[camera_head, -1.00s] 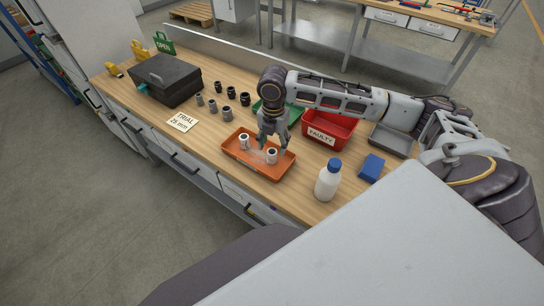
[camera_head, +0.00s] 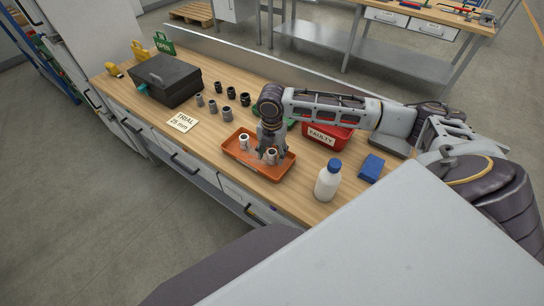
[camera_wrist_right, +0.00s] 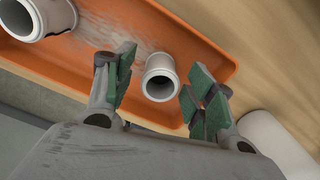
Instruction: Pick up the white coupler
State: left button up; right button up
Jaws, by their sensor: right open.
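Two white couplers stand in the orange tray (camera_head: 242,164) in the head view. One coupler (camera_head: 244,142) is toward the left of the tray; the other coupler (camera_head: 271,157) is toward its right and partly behind my fingers. My right gripper (camera_head: 267,150) is low over the tray. In the right wrist view, the open jaws have the smaller-looking white coupler (camera_wrist_right: 160,82) between them, with a gap on each side. The other coupler (camera_wrist_right: 33,15) lies outside the jaws at the upper left, cut off by the frame. My left gripper is not in view.
A white bottle with a blue cap (camera_head: 328,182) and a blue box (camera_head: 371,168) stand right of the tray. A red FAULTY bin (camera_head: 322,138) is behind, partly under my arm. Several grey and black fittings (camera_head: 227,113) stand left, near a black case (camera_head: 165,80).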

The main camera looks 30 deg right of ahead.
jog(key=shift+f, duration=0.35)
jog(key=shift+c, duration=0.4)
jog(key=c, duration=0.8)
